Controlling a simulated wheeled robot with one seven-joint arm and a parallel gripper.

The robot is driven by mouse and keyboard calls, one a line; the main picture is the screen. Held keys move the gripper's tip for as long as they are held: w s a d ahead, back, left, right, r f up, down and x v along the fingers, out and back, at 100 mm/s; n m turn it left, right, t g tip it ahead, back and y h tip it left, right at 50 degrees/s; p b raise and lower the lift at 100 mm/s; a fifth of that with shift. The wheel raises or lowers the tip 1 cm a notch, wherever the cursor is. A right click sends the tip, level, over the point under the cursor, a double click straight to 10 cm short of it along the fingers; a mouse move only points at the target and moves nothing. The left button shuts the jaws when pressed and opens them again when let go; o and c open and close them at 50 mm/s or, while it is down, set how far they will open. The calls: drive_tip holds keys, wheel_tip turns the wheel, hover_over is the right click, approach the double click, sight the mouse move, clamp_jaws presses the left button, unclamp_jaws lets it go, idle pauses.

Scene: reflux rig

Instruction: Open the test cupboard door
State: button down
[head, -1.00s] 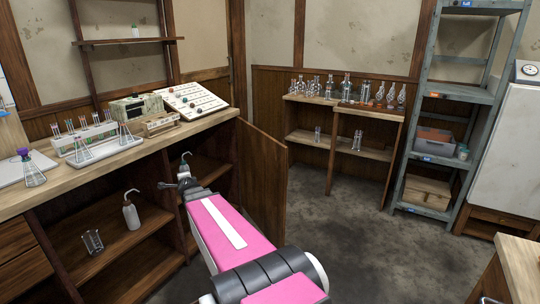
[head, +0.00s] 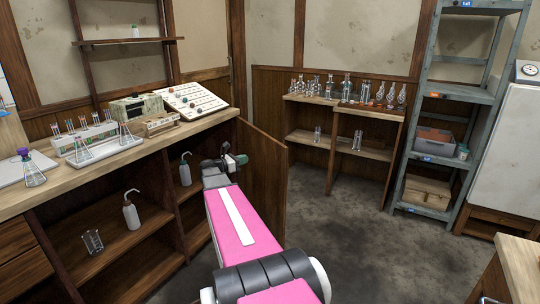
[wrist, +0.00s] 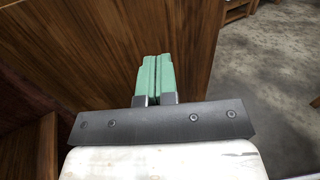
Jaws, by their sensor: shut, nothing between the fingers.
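The test cupboard door (head: 264,180) is a brown wooden panel at the right end of the cupboard under the long bench. It stands swung out from the cupboard front, and the shelves inside show. In the wrist view the door (wrist: 135,30) fills the upper middle, with its free edge to the right. My gripper (head: 241,160) is at the door's inner face, in front of the cupboard opening. In the wrist view its green fingers (wrist: 157,62) are together with nothing between them, pointing at the panel. I cannot tell whether they touch it.
Wash bottles (head: 131,212) and a small glass rack (head: 92,242) stand on the cupboard shelves. Glassware and instruments sit on the bench top (head: 75,180). The floor (head: 350,230) right of the door is clear. A grey shelf rack (head: 447,150) stands farther right.

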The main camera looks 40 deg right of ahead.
sight(274, 152)
drive_tip(key=shift+m+g, duration=0.3)
drive_tip(key=shift+m, duration=0.1)
drive_tip(key=d, duration=0.4)
drive_tip(key=s+d, duration=0.1)
drive_tip(key=d, duration=0.4)
drive_tip(key=s+d, duration=0.1)
drive_tip(key=d, duration=0.4)
drive_tip(key=shift+d+f, duration=0.1)
drive_tip(key=shift+d, duration=0.1)
drive_tip(key=shift+s+d, duration=0.1)
drive_tip(key=shift+d, duration=0.1)
drive_tip(key=w+d+n+t, duration=0.2)
drive_tip(key=d+t, duration=0.1)
drive_tip(key=d, duration=0.8)
drive_tip(key=w+d+n+t+y, duration=0.1)
drive_tip(key=d+n+t, duration=0.1)
drive_tip(key=d, duration=0.8)
drive_tip(key=w+d+n+t+y, duration=0.1)
drive_tip(key=d+t, duration=0.4)
drive_tip(key=d, duration=0.6)
drive_tip(key=shift+w+d+n, duration=0.3)
drive_tip(key=shift+w+n, duration=0.5)
drive_tip(key=shift+n, duration=0.1)
drive_tip(key=shift+a, duration=0.1)
